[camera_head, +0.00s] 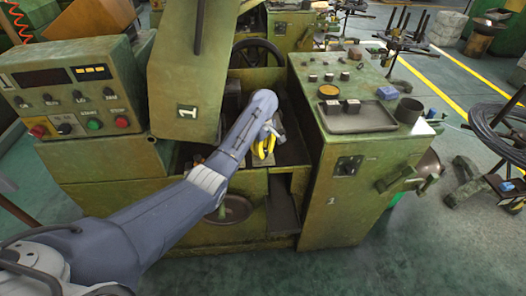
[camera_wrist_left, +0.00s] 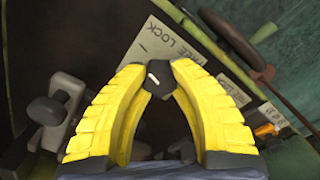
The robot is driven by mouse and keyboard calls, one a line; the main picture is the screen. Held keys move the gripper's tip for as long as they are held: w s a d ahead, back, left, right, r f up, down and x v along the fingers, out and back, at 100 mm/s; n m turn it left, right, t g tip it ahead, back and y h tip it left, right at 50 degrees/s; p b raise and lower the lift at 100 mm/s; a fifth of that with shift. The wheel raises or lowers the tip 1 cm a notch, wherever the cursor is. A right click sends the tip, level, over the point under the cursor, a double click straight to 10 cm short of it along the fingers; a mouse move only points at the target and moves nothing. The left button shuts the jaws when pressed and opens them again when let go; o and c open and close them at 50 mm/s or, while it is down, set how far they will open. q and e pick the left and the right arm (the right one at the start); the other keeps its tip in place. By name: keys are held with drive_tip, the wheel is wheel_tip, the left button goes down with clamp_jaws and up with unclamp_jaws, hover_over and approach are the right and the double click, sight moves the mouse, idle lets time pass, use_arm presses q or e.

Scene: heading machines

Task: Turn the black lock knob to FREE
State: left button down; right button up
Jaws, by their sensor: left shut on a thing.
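The black lock knob (camera_wrist_left: 160,79) shows in the left wrist view, with a short white mark on its face. My left gripper (camera_wrist_left: 158,82) has yellow ribbed fingers, and their tips are closed on the knob from both sides. A pale label plate (camera_wrist_left: 168,45) reading "FREE LOCK" lies beside the knob. The white mark's exact setting against the words is hard to tell. In the head view my left gripper (camera_head: 264,147) reaches into the machine's opening, and the knob is hidden there. My right gripper is not in view.
A green machine cabinet (camera_head: 345,170) with a tray (camera_head: 358,118) on top stands right of the opening. A control panel (camera_head: 75,95) stands at left. A raised green guard (camera_head: 190,75) is close beside my left arm. A black handwheel (camera_head: 257,52) is behind.

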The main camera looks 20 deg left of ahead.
use_arm(q)
drive_tip(key=m, duration=0.3)
drive_tip(key=shift+m, duration=0.3)
drive_tip(key=m, duration=0.3)
drive_tip(key=shift+m, duration=0.4)
drive_tip(key=m, duration=1)
drive_tip(key=shift+m, duration=0.4)
drive_tip(key=m, duration=0.3)
drive_tip(key=shift+m, duration=0.3)
drive_tip(key=m, duration=0.3)
drive_tip(key=shift+m, duration=2.2)
